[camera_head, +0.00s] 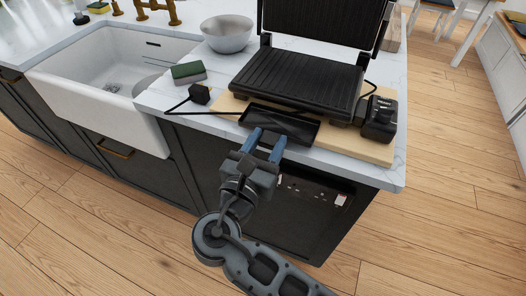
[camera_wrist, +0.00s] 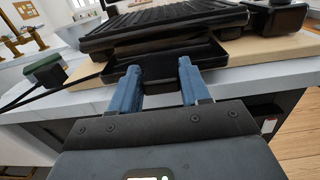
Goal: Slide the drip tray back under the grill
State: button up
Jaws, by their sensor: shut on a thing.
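The black drip tray (camera_head: 292,127) sits on the wooden board at the front of the open grill (camera_head: 297,82). It sticks out in front of the grill's lower plate, towards the counter's front edge. My gripper (camera_head: 268,138) reaches in from the front, its two blue fingers shut on the tray's front. In the wrist view, the fingers (camera_wrist: 159,80) stand at either side of a dark front part of the tray (camera_wrist: 205,52). The back of the tray, towards the grill, is hard to make out.
The wooden board (camera_head: 358,144) lies under the grill on the white counter. A black box-like part (camera_head: 380,118) stands at the right. A dark cord runs left past a green-topped sponge (camera_head: 188,72). A grey bowl (camera_head: 227,33) and white sink (camera_head: 110,85) are left.

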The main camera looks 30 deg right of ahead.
aim_at(278, 126)
jog(key=shift+x, duration=1.15)
jog(key=shift+p+x, duration=0.6)
jog(key=shift+x, duration=1.7)
jog(key=o, duration=1.1)
jog(key=shift+b+v, duration=0.55)
jog(key=shift+v, duration=3.4)
